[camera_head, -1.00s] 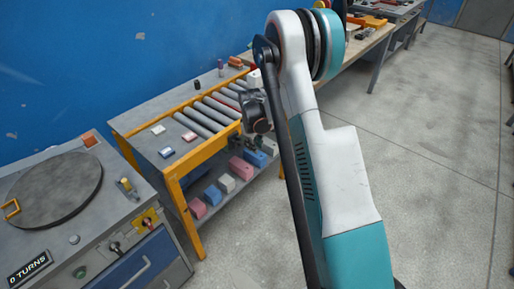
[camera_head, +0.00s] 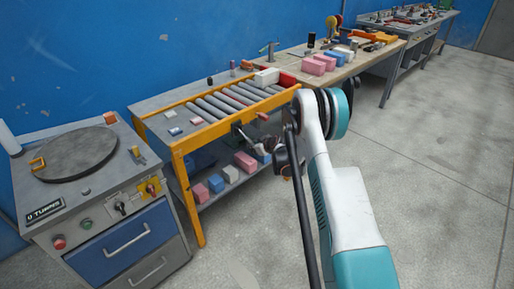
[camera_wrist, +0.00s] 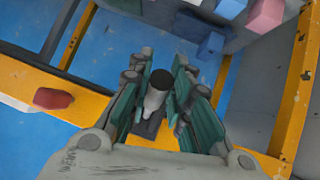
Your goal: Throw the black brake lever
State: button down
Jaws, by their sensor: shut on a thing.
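The roller table (camera_head: 158,128) has a yellow front rail, and the black brake lever (camera_wrist: 160,80) sticks out from this rail. In the wrist view its dark round end and paler shaft lie between my fingers, above a dark mounting plate (camera_wrist: 148,130). My gripper (camera_wrist: 157,95) is shut on the lever, with green-padded fingers on both sides of it. In the head view my gripper (camera_head: 256,143) is at the front rail, small and partly hidden by my own arm. A dark bracket (camera_head: 238,131) shows beside it.
A red handle (camera_wrist: 53,98) sits on the rail near my gripper. Coloured blocks (camera_head: 216,183) lie on the lower shelf. A white block (camera_head: 266,77) stands by the rollers. A turntable cabinet (camera_head: 75,154) is at left, a workbench (camera_head: 345,72) behind. Floor at right is clear.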

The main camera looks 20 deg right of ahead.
jog(key=shift+w+a+f+t+y, duration=0.1)
jog(key=shift+w+f+t+y, duration=0.25)
jog(key=shift+f+t, duration=0.55)
jog(key=c, duration=1.4)
grip_release()
jog(key=shift+w, duration=0.1)
jog(key=shift+c, duration=0.2)
jog(key=v, duration=1.2)
jog(key=shift+a, duration=0.15)
